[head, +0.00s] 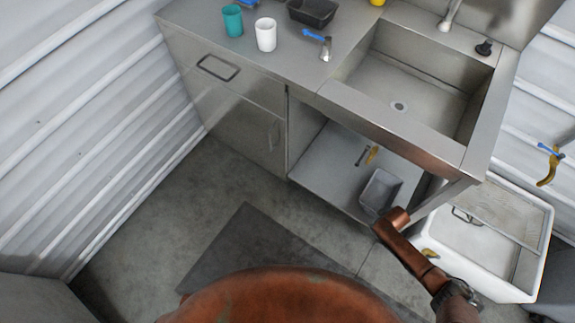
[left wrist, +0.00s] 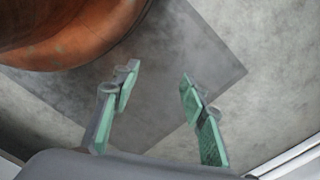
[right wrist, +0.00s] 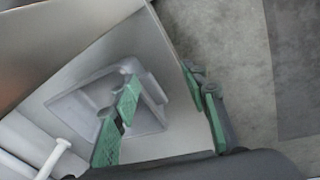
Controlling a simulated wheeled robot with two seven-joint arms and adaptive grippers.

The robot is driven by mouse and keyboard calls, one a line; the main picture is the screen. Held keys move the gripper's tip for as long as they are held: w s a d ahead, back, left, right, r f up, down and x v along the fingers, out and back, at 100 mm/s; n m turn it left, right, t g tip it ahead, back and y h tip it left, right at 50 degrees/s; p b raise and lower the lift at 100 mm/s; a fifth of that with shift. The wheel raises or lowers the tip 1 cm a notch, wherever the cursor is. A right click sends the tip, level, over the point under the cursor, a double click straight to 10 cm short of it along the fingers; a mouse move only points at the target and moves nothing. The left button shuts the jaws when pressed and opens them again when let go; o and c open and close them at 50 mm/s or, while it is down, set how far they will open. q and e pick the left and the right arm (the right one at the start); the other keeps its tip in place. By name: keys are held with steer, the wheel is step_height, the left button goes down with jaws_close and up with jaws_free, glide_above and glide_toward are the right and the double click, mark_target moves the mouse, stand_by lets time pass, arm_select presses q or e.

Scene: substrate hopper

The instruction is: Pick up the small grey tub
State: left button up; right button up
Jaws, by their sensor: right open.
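The small grey tub (head: 380,190) sits on the floor of the open cabinet under the sink, near its right front corner. It also shows in the right wrist view (right wrist: 150,118), partly hidden behind one finger. My right gripper (right wrist: 160,70) is open, with one finger in front of the tub in the picture and the other to its right. I cannot tell whether it touches the tub. In the head view my right arm reaches in from the lower right, and its fingers are not clear. My left gripper (left wrist: 159,76) is open and empty above the floor mat.
A tool with a yellow part (head: 371,155) lies deeper in the cabinet. A white bin (head: 535,262) stands right of it. Cups, including a white one (head: 266,35), and a black tray (head: 313,12) stand on the counter. The dark floor mat (head: 240,245) looks clear.

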mark_target(370, 211)
steer(key=w+n+b, duration=0.1)
steer(key=w+b, duration=0.2)
steer(key=w+n+b, duration=0.1)
steer(key=w, duration=0.1)
steer(key=shift+w+a+r+n+g+h, duration=0.15)
steer(key=shift+a+r+n+g+h, duration=0.15)
steer(key=shift+a+r+g, duration=0.1)
arm_select(q)
step_height(370, 211, up, 11)
steer(key=w+b, duration=0.1)
steer(key=b, duration=0.1)
arm_select(e)
steer(key=shift+w+f, duration=0.2)
steer(key=shift+f, duration=0.35)
steer(key=shift+w+f, duration=0.15)
steer(key=shift+f, duration=0.35)
steer(key=f+b, duration=0.2)
steer(key=f, duration=0.1)
steer(key=w+f+b, duration=0.1)
steer(key=f, duration=0.1)
steer(key=shift+a+b, duration=0.35)
steer(key=shift+f, duration=0.1)
arm_select(q)
steer(key=w+d+f+t+h, duration=0.1)
steer(key=w+d+f+t, duration=0.1)
steer(key=w+d+f, duration=0.3)
step_height(370, 211, down, 2)
steer(key=shift+w+d+t+h, duration=0.35)
steer(key=shift+w+t+h, duration=0.05)
steer(key=shift+w, duration=0.5)
